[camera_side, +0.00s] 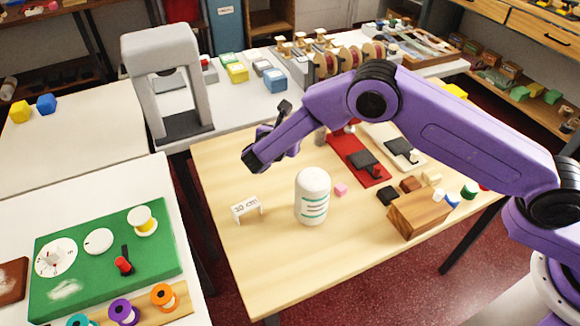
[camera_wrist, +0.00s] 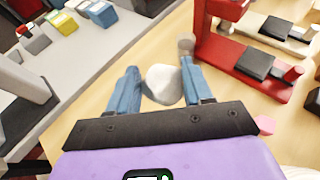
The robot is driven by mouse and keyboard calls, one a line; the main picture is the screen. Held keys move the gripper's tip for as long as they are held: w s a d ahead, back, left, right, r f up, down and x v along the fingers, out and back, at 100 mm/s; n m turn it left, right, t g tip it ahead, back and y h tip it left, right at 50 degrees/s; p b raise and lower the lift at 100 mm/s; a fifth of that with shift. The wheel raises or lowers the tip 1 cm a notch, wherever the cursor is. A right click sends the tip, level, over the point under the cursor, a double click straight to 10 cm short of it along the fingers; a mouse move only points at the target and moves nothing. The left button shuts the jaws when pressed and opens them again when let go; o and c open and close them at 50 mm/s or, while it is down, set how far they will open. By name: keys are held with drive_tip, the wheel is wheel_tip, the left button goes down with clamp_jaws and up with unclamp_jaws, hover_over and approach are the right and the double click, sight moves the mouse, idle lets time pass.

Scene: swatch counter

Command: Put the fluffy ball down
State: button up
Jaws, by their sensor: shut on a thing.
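The fluffy ball (camera_wrist: 162,84) is white and sits between the two blue fingers of my gripper (camera_wrist: 160,80) in the wrist view. My gripper is shut on it, with one finger against each side. In the side view my gripper (camera_side: 268,146) is over the back left part of the wooden table (camera_side: 262,268), behind the white bottle. I cannot make out the ball there; the arm and gripper seem to hide it. How high the ball is above the table is hard to tell.
A white bottle (camera_side: 313,196) and a "10 cm" marker (camera_side: 246,208) stand in front of my gripper. A red stand (camera_side: 359,160), a grey cylinder (camera_wrist: 186,45) and a pink block (camera_side: 341,189) are close by. The table's front left is bare.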

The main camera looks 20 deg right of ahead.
sight(290, 169)
wheel_tip(290, 169, down, 10)
drive_tip(key=shift+r, duration=0.1)
idle(0.4)
drive_tip(key=shift+f, duration=0.2)
drive_tip(key=o, duration=1)
drive_tip(key=shift+a+r, duration=0.15)
drive_tip(key=shift+r, duration=0.05)
drive_tip(key=v, duration=1.1)
drive_tip(key=shift+s+a+r, duration=0.2)
drive_tip(key=shift+s, duration=0.15)
drive_tip(key=shift+w, duration=0.1)
